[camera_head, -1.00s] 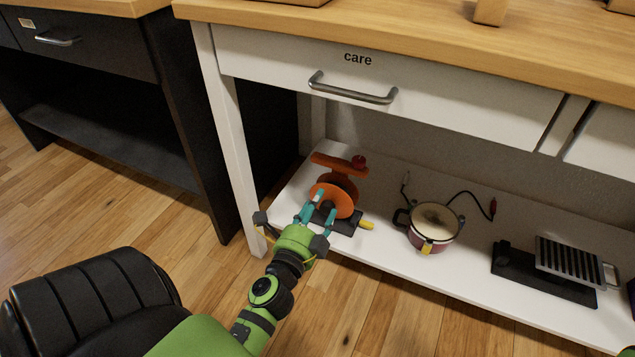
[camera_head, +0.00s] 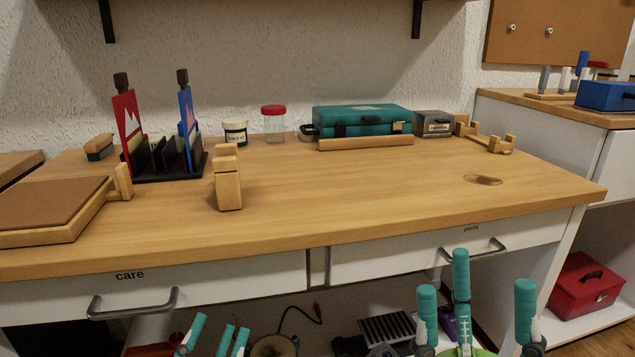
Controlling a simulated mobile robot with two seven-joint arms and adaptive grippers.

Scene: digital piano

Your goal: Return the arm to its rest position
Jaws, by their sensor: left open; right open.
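My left gripper (camera_head: 215,333) shows at the bottom edge, left of the middle, its teal fingers apart and nothing seen between them. It is in front of the lower shelf, below the drawer marked care (camera_head: 145,292). My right gripper (camera_head: 474,296) is at the bottom right, teal fingers pointing up and spread wide, empty, in front of the drawer marked parts (camera_head: 470,243). The rest of both arms is cut off by the lower edge.
The wooden worktop (camera_head: 330,205) has a clear middle. On it are a rack (camera_head: 165,165) with red and blue items, a wooden block (camera_head: 228,185), a jar (camera_head: 274,125) and a teal case (camera_head: 360,120). A red box (camera_head: 585,290) sits low at right.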

